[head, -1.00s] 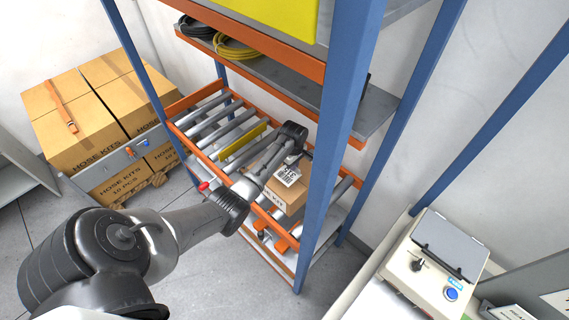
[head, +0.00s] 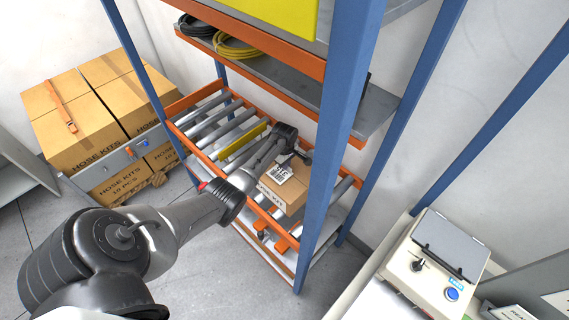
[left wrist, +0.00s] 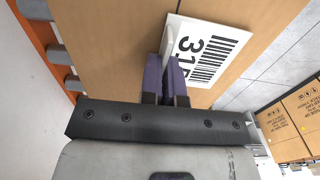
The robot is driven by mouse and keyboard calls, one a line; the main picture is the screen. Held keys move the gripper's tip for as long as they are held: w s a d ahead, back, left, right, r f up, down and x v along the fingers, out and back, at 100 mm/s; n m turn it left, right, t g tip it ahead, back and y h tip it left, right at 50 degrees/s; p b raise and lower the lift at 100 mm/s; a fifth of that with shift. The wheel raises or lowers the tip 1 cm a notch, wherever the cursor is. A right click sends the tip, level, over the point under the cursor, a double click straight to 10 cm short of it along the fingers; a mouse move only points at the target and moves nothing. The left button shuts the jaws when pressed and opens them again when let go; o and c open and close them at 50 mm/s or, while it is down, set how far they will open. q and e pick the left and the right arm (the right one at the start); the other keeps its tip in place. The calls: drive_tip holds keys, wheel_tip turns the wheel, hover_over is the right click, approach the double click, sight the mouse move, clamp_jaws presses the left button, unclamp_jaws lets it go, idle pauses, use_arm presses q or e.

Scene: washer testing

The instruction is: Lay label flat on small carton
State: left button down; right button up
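The white label (head: 279,174), printed with a barcode and number, is at the top of the small carton (head: 287,196), a brown box marked KIT on the roller shelf. My left gripper (head: 289,158) reaches over the carton. In the left wrist view its purple fingers (left wrist: 166,80) are close together on the edge of the label (left wrist: 207,52), over the carton's brown top (left wrist: 110,35). The label looks nearly parallel to the top; I cannot tell whether it lies fully against it. The fingers partly cover its edge. My right gripper is not in view.
Blue rack posts (head: 335,125) stand close to the carton, with a grey shelf (head: 300,85) above. A yellow bar (head: 242,141) lies across the rollers. Large hose-kit boxes (head: 85,115) stand left. A control panel (head: 437,262) is at the lower right.

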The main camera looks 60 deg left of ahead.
use_arm(q)
drive_tip(key=shift+f, duration=0.1)
drive_tip(key=c, duration=1.8)
unclamp_jaws()
drive_tip(key=o, duration=0.5)
drive_tip(key=shift+c, duration=0.2)
